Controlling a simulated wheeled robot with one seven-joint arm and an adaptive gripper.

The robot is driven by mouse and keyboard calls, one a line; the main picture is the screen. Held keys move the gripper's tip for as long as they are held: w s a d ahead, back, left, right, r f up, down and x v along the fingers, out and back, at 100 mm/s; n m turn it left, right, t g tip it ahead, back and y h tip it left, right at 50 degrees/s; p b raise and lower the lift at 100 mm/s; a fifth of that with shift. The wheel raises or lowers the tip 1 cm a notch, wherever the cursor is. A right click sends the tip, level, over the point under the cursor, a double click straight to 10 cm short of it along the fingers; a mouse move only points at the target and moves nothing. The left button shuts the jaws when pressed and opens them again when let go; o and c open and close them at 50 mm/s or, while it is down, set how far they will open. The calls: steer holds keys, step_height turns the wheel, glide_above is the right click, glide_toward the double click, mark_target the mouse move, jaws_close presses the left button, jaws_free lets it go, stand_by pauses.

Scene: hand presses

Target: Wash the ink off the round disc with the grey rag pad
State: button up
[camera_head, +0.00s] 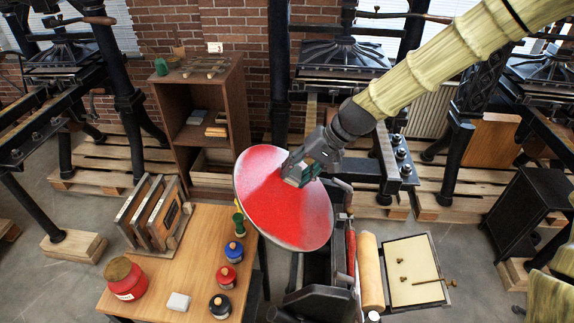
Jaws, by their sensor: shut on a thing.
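The round disc (290,219) is tilted on the press in the middle of the camera_head view. Bright red ink covers much of its face. Paler pinkish-grey areas show at its left side and toward the lower right. My gripper (299,174) is at the disc's upper right part, over its face. It is shut on a small greyish pad, the grey rag pad (294,181), which is mostly hidden by the fingers. The pad appears to be at or very near the disc's surface; I cannot tell whether it touches.
A wooden table (190,250) at the lower left holds a red jar (125,278), a pale block (178,301), several small ink pots and a wooden rack (152,212). A roller (370,271) and a tray (413,270) lie right of the disc. Larger presses stand behind.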

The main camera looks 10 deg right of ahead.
mark_target(289, 191)
steer(key=shift+s+a+f, duration=0.1)
steer(key=shift+s+a, duration=0.45)
steer(key=shift+s, duration=1.45)
steer(key=shift+s+a+r, duration=0.1)
steer(key=shift+s+a, duration=0.5)
steer(key=shift+s, duration=1.45)
steer(key=shift+s+a+f, duration=0.1)
steer(key=shift+s+a, duration=0.45)
steer(key=shift+s, duration=1.45)
steer(key=shift+s+a+r, duration=0.1)
steer(key=shift+s+a, duration=0.1)
steer(key=shift+s, duration=0.65)
steer(key=shift+s+a+r, duration=0.1)
steer(key=shift+s+a, duration=0.05)
steer(key=shift+s, duration=0.65)
steer(key=shift+w, duration=0.2)
